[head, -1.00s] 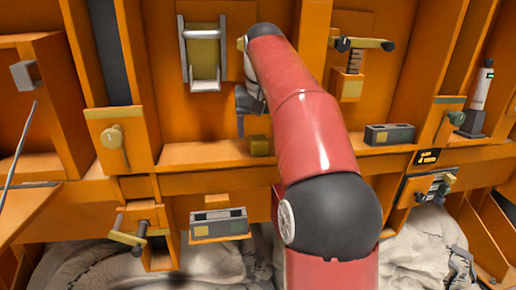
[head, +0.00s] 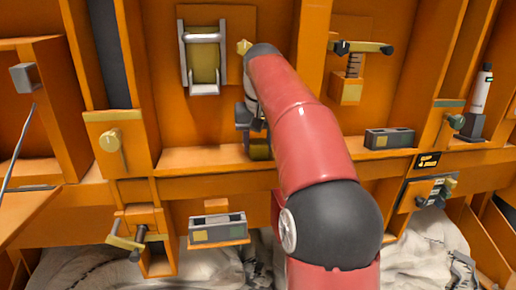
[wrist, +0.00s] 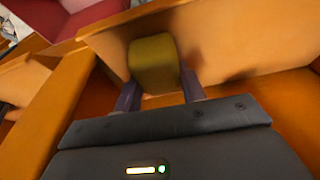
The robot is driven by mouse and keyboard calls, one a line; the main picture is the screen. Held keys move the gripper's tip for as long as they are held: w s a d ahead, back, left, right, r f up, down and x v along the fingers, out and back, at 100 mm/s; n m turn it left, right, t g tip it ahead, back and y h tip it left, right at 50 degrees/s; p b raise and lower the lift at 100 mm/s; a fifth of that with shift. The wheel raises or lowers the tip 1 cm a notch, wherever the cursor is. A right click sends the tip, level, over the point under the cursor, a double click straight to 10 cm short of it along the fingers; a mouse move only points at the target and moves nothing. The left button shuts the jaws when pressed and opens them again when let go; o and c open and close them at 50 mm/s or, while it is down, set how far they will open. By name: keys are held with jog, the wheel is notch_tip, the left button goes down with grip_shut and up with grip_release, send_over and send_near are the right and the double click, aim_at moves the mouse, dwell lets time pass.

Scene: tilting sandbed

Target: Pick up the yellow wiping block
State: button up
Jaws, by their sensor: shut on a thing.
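The yellow wiping block (head: 260,151) is a small dull-yellow block at the orange shelf ledge, left of my red arm in the head view. In the wrist view the block (wrist: 153,62) sits between the two fingers of my gripper (wrist: 158,88). My gripper is shut on it, one finger on each side. In the head view my gripper (head: 257,134) points down from above, with the block at its lower end. I cannot tell whether the block still touches the ledge.
A roller-like holder (head: 202,62) hangs on the back wall to the left. A grey two-part box (head: 390,138) stands on the ledge to the right, beside a white bottle (head: 481,90) in a dark stand. The ledge (head: 200,158) left of the block is clear.

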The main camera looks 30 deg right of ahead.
aim_at(258, 141)
jog(key=shift+r, duration=0.1)
jog(key=shift+s+r, duration=0.15)
jog(key=shift+r, duration=0.15)
notch_tip(258, 141, up, 4)
jog(key=shift+p, duration=1.15)
jog(key=shift+r, duration=0.95)
jog(key=shift+s+a+r, duration=0.1)
jog(key=shift+s+r, duration=0.05)
jog(key=s+a+b, duration=0.2)
jog(key=s, duration=0.7)
jog(key=s+a+b, duration=0.3)
jog(key=s, duration=0.6)
jog(key=shift+s+a, duration=0.2)
jog(key=shift+s, duration=0.1)
